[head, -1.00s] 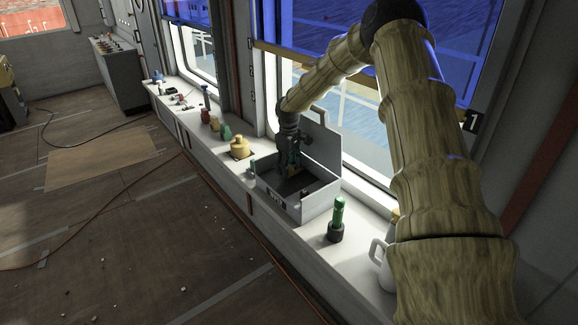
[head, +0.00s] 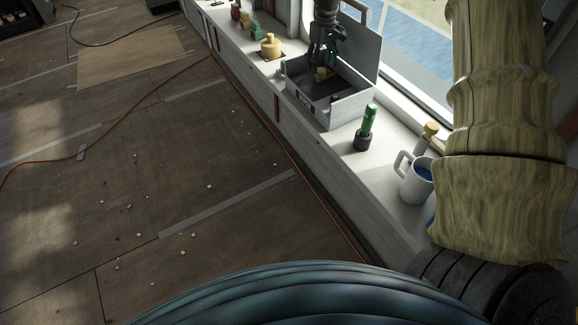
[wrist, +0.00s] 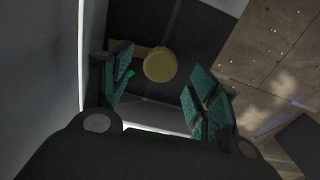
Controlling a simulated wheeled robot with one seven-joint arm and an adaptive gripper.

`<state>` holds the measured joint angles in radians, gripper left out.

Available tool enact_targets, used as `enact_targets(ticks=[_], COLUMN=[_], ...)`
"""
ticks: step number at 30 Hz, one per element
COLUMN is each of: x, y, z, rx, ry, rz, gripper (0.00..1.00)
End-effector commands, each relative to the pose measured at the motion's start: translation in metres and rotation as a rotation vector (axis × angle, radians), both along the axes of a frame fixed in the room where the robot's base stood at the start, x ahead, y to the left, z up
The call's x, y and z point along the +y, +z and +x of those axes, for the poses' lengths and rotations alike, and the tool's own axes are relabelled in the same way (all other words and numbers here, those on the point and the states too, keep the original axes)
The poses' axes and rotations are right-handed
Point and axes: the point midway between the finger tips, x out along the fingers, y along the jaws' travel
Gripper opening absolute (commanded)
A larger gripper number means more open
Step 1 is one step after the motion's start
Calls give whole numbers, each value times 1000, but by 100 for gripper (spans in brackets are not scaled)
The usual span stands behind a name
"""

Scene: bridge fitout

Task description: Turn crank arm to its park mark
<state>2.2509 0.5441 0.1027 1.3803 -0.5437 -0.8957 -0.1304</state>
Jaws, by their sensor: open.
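A yellow crank arm with a round knob (wrist: 160,66) lies inside an open grey box. In the wrist view its flat arm runs left from the knob, partly behind the left finger. In the head view my gripper (head: 322,58) points down over the grey box (head: 345,110).
The box's raised lid (head: 352,48) stands on the window side. On the white ledge are a green-handled tool in a dark holder (head: 367,125), a white mug (head: 415,182), and a yellow knobbed piece (head: 271,46). An orange cable (head: 130,88) crosses the wooden floor.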

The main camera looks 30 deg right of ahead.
Motion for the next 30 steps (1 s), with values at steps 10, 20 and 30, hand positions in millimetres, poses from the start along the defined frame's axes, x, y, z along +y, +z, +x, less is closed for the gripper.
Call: enact_targets(ticks=[10, 20, 30], x=[-1, 18, 60], y=[51, 66, 31], z=[0, -1, -4], rx=[-2, -10, -40], ry=[1, -17, -70], rz=[-2, 11, 39], gripper=[60, 60, 60])
